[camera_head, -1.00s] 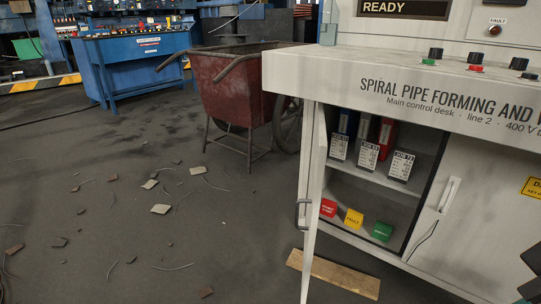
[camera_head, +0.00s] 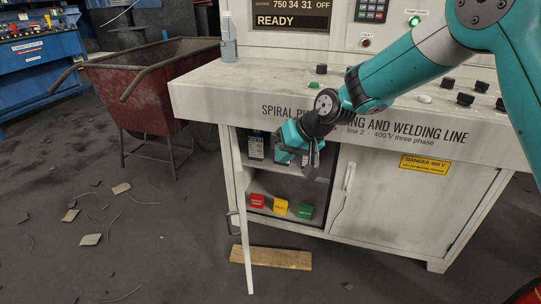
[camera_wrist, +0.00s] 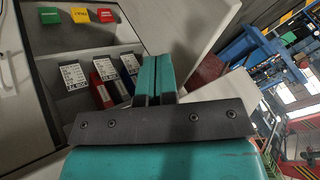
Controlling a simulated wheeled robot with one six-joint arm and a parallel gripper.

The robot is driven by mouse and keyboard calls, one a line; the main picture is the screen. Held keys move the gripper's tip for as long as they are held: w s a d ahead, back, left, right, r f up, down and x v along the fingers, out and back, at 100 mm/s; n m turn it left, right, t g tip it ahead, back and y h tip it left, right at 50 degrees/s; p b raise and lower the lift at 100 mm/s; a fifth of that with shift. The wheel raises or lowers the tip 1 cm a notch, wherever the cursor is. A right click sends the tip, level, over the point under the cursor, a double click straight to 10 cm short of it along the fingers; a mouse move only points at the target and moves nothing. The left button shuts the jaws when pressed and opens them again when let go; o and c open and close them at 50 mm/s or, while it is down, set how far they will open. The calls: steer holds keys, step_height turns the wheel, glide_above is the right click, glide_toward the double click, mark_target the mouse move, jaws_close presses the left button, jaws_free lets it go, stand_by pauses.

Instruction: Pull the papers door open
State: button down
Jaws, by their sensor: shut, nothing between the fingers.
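The papers door (camera_head: 241,190) is the left door of the white control desk. It stands swung out, almost edge-on in the head view, with its handle (camera_head: 233,223) on the left face. In the wrist view the door's pale panel (camera_wrist: 197,25) is at the upper middle, beyond my fingers. My gripper (camera_head: 284,155) is in front of the open compartment, to the right of the door and below the desk top's edge. Its teal fingers (camera_wrist: 156,75) are shut together and empty. In the head view my gripper covers some of the upper-shelf folders (camera_wrist: 103,83).
Red, yellow and green blocks (camera_head: 281,207) sit on the lower shelf. A closed right door (camera_head: 380,205) has its own handle. A wooden board (camera_head: 275,258) lies on the floor. A red cart (camera_head: 150,85) stands left; debris dots the open floor.

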steer(key=w+a+f+b, duration=0.2)
steer(key=a+f, duration=0.5)
steer(key=a, duration=0.1)
steer(key=shift+a, duration=0.25)
